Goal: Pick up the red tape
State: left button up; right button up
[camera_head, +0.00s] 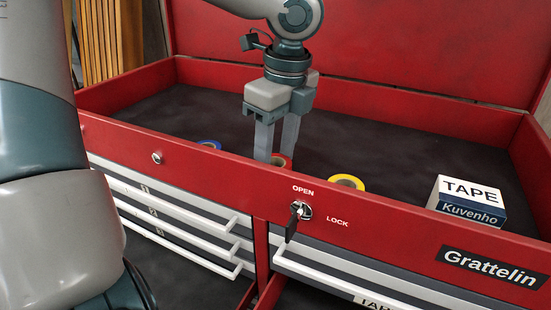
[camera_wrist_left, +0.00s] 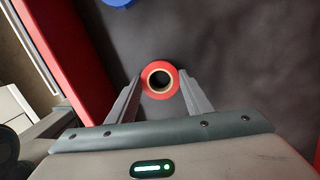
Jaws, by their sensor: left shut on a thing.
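The red tape (camera_head: 284,160) is a small ring roll inside the red tool chest's top tray, partly hidden behind the front wall in the head view. The left wrist view shows the red tape (camera_wrist_left: 159,96) from above, between the two fingertips. My left gripper (camera_head: 275,150) points down into the tray and is shut on the red tape. It also shows in the left wrist view (camera_wrist_left: 158,88), with a finger on each side of the roll. I cannot tell whether the tape is clear of the tray floor. My right gripper is not in view.
A blue tape (camera_head: 209,144) lies left of the gripper, and a yellow tape (camera_head: 347,181) lies to the right. A white and blue TAPE box (camera_head: 467,201) stands at the right. The red front wall (camera_head: 230,173) has a key in its lock (camera_head: 300,211). The dark tray floor behind is clear.

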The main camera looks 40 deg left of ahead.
pick_arm(q)
jog(key=shift+r+b, duration=0.45)
jog(key=shift+r, duration=0.15)
notch_tip(320, 180, up, 2)
jog(key=shift+d+r+b, duration=0.15)
jog(key=shift+r+b, duration=0.1)
jog(key=shift+b, duration=0.55)
jog(key=d+r+b, duration=0.3)
jog(key=d+r, duration=0.4)
jog(key=d, duration=0.4)
jog(key=shift+w+d, duration=0.15)
jog(key=shift+w, duration=0.05)
jog(key=shift+f, duration=0.1)
